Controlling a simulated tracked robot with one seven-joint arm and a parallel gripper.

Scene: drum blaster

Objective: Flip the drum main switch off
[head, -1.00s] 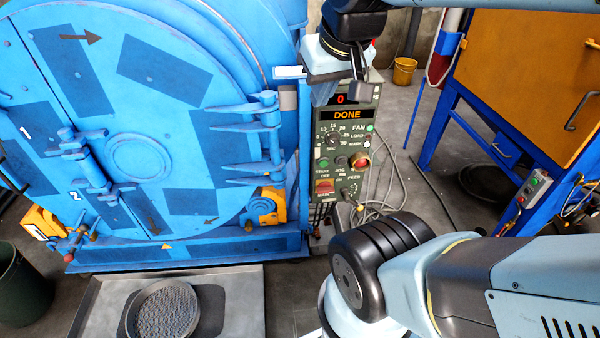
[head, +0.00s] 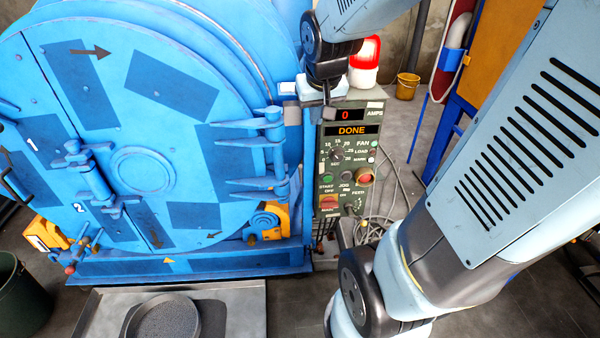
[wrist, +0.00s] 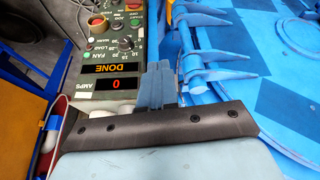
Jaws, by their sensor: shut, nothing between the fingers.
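The grey-green control panel (head: 349,160) stands right of the blue drum. Its main switch (head: 328,202), a red block near the lower left marked OFF above and MAIN below, shows in the head view. Its exact lever position is too small to tell. My gripper (head: 329,110) is near the panel's top left corner, well above the switch. In the wrist view my gripper (wrist: 157,85) is shut and empty, pointing along the panel's edge beside the display. The display (head: 350,130) reads DONE, with 0 amps above it. I cannot make out the main switch in the wrist view.
The blue drum door (head: 140,150) and its hinge arms (head: 255,155) lie close left of the panel. A red stop button (head: 365,177) sits right of the main switch. Cables hang at the right.

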